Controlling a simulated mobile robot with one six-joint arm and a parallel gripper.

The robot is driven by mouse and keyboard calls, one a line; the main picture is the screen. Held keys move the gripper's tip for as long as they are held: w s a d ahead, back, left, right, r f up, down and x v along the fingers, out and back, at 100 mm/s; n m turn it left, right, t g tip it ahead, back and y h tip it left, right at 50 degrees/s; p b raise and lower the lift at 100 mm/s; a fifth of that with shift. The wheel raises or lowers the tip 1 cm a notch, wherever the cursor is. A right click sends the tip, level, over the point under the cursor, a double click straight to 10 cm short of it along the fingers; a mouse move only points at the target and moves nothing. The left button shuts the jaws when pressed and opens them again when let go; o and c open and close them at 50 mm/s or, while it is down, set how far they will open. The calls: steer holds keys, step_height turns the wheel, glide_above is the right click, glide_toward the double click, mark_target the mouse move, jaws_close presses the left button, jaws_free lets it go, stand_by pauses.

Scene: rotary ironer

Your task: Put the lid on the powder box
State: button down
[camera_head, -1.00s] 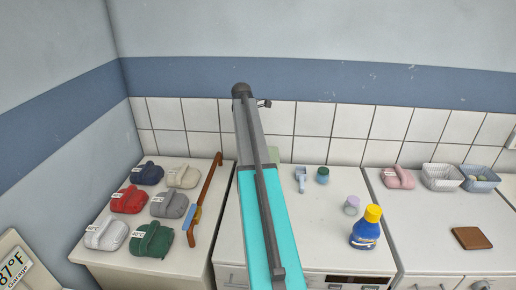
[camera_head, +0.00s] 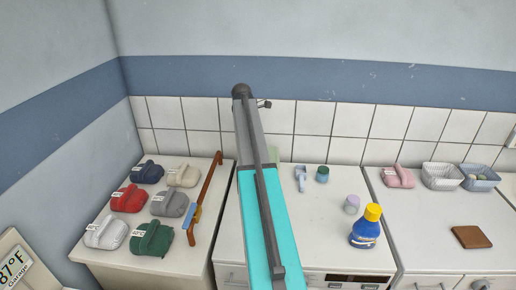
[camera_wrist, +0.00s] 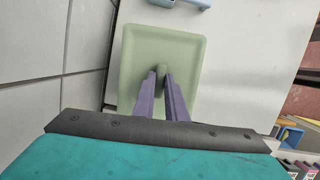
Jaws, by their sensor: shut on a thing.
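A pale green rectangular lid (camera_wrist: 185,48) with a raised rim and a small knob (camera_wrist: 162,70) fills the middle of the wrist view. My gripper (camera_wrist: 162,76) has its two purple fingers shut on the knob. In the head view only a small pale green patch (camera_head: 274,155) shows beside my arm, near the tiled wall, and my arm hides the gripper. I cannot make out the powder box apart from the lid. Whether the lid rests on a box or hangs above the white top is not clear.
On the white top (camera_head: 318,235) stand a light blue scoop (camera_head: 301,177), a teal cup (camera_head: 322,174), a lilac cup (camera_head: 352,204) and a blue bottle with a yellow cap (camera_head: 366,228). Folded cloth bundles (camera_head: 152,239) lie left. The tiled wall (camera_wrist: 45,40) is close to the lid.

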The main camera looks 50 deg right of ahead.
steer(key=c, duration=1.2)
jaws_free()
steer(key=shift+r, duration=0.1)
steer(key=shift+r, duration=3.4)
steer(key=shift+c, duration=0.3)
jaws_close()
